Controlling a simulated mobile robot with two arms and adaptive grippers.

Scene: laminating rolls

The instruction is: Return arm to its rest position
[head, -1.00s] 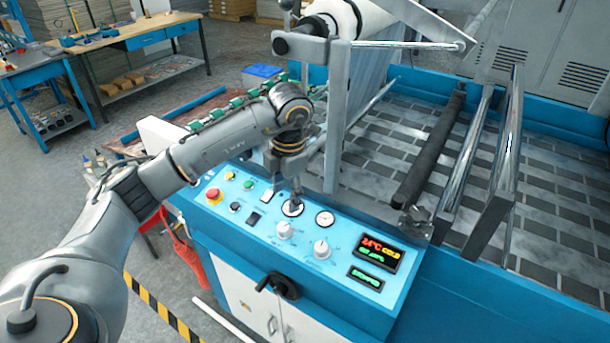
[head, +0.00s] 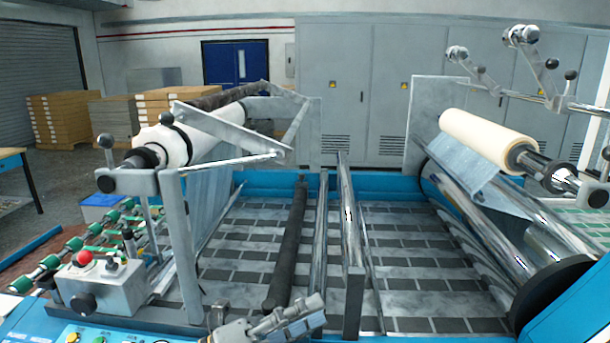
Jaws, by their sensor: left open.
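My left gripper (head: 296,316) shows at the bottom edge, a little left of centre. It is open, with nothing visible between its fingers. It appears in front of the lower end of the dark roller (head: 290,245); whether it touches anything there I cannot tell. The rest of my left arm is out of view. My right gripper and arm are not in view. The blue control panel (head: 40,328) shows only as a strip at the lower left.
A grey box with a red button (head: 85,258) stands at the left. A white roll (head: 205,133) on a metal frame is behind it. A cream roll (head: 487,137) is at the right. Metal bars (head: 350,220) cross the patterned bed. Pallet stacks (head: 63,120) stand far back.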

